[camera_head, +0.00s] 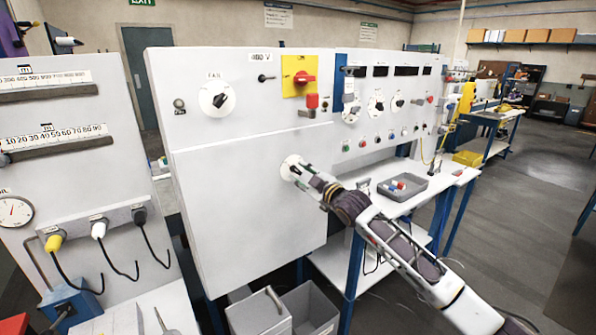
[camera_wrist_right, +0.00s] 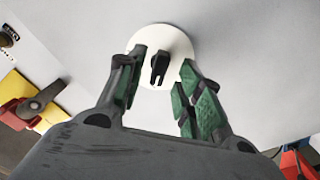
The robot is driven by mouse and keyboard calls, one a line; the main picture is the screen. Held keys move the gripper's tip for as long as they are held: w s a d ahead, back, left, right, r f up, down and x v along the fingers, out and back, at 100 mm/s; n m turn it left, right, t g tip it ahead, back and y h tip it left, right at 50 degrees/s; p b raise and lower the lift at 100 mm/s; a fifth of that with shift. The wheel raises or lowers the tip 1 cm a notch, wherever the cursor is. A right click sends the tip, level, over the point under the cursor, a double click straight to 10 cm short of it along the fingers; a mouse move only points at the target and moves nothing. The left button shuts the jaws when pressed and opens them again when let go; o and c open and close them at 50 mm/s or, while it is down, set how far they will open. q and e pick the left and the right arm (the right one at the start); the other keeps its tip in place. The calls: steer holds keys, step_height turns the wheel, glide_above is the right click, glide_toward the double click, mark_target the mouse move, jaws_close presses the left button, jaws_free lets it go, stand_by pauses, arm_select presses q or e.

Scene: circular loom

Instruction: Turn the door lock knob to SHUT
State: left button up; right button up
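The door lock knob (camera_wrist_right: 158,68) is a small black knob on a round white plate (camera_wrist_right: 178,38), fixed to the light grey cabinet door (camera_head: 240,210). In the head view the white plate (camera_head: 289,168) shows at the door's right part, and the knob is mostly hidden by my gripper. My right gripper (camera_wrist_right: 163,62) is open, with one green-padded finger on each side of the knob and gaps between pads and knob. In the head view the right gripper (camera_head: 312,180) comes from the lower right. Any lettering by the knob is unreadable. My left gripper is not in view.
Above the door are a black FAN knob (camera_head: 219,100) and a red switch (camera_head: 303,78) on a yellow plate. A shelf (camera_head: 425,198) with a grey tray (camera_head: 418,187) of small coloured parts is to the right. Grey bins (camera_head: 312,305) stand below the door.

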steer(key=p+v, duration=0.1)
steer(key=v, duration=0.3)
steer(key=shift+s+d+p, duration=0.15)
steer(key=shift+s+p, duration=0.1)
steer(key=shift+p, duration=0.1)
